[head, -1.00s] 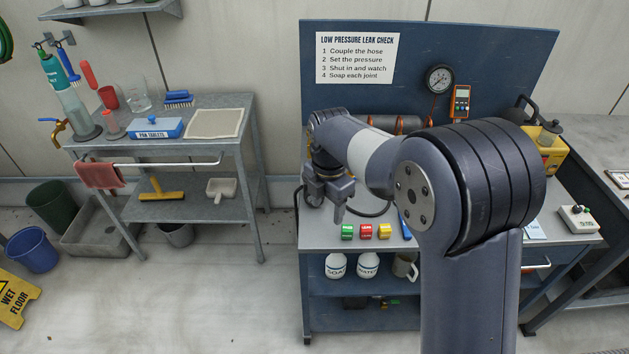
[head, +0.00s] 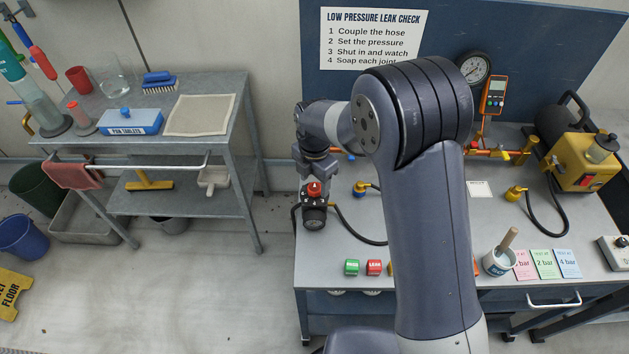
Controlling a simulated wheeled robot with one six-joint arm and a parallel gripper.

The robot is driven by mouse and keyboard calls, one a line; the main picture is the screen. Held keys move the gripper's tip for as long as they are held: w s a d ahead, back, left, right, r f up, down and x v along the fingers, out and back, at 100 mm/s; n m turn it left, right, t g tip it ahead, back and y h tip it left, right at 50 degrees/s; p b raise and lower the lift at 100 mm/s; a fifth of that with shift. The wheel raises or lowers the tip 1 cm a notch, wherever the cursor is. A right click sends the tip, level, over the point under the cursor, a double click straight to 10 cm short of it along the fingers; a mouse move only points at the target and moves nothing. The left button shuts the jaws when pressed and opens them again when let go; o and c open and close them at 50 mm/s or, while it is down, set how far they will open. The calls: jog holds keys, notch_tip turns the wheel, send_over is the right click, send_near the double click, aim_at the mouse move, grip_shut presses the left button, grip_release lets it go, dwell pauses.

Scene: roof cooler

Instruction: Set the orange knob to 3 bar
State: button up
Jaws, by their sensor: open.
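An orange-red knob (head: 314,189) sits on top of a small regulator with a round dark gauge (head: 314,217) on its front, at the left end of the grey bench. The gauge reading and the knob's setting are too small to read. My gripper (head: 316,176) is open and points down just above the knob. Whether its fingers touch the knob cannot be told. A dark hose (head: 358,233) runs from the regulator to the right, then passes behind my arm.
Pink (head: 525,266), green (head: 546,264) and blue (head: 569,263) bar cards lie right, by a cup with a brush (head: 499,261). A large gauge (head: 474,68) is on the back board. My arm hides the bench's middle.

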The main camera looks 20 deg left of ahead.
jog(key=shift+f, duration=0.85)
jog(key=shift+c, duration=0.4)
jog(key=c, duration=0.9)
